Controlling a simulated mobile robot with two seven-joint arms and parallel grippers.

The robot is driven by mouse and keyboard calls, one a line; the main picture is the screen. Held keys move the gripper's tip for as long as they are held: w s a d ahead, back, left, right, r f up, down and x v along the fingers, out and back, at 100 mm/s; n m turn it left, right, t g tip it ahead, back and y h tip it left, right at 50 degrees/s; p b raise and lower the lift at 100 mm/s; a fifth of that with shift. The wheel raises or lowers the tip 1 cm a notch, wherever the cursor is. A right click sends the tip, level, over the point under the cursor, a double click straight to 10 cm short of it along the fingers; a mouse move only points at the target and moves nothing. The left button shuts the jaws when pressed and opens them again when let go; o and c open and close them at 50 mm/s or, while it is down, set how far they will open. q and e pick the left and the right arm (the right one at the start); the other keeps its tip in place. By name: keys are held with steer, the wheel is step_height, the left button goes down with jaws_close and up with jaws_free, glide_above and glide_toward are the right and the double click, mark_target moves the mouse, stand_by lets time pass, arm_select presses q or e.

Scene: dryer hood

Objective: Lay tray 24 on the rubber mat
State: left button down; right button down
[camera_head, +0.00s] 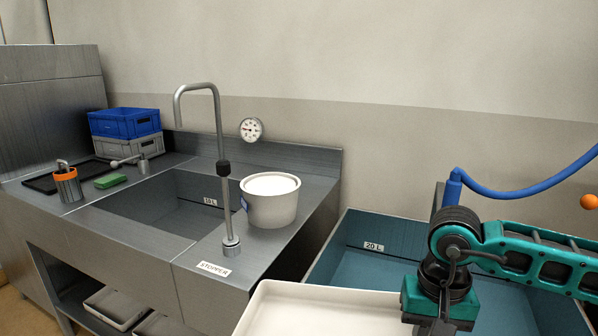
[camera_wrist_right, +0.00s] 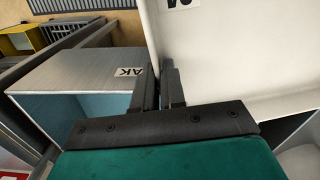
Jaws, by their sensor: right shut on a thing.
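A white tray (camera_head: 310,312) shows at the bottom of the head view, in front of the teal basin. My right gripper (camera_wrist_right: 161,90) is shut on the tray's edge; in the wrist view the tray's pale face (camera_wrist_right: 235,60) fills the upper right. A label (camera_wrist_right: 181,3) on it is cut off, so I cannot read its number. In the head view the right wrist (camera_head: 438,300) hides the fingers. A flat black mat (camera_head: 42,184), likely the rubber mat, lies on the counter at the far left. My left gripper is not in view.
A tall tap (camera_head: 219,130) and a white tub (camera_head: 271,208) stand right of the sink (camera_head: 150,215). A green sponge (camera_head: 111,181), an orange-banded cup (camera_head: 68,187) and stacked crates (camera_head: 125,123) are near the mat. A blue hose (camera_head: 520,192) hangs over the teal basin (camera_head: 375,268).

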steer(key=a+n, duration=0.3)
steer(key=shift+w+a+r+n, duration=0.25)
steer(key=shift+w+a+n, duration=0.1)
steer(key=shift+w+n, duration=0.05)
steer(key=shift+a+r, duration=0.1)
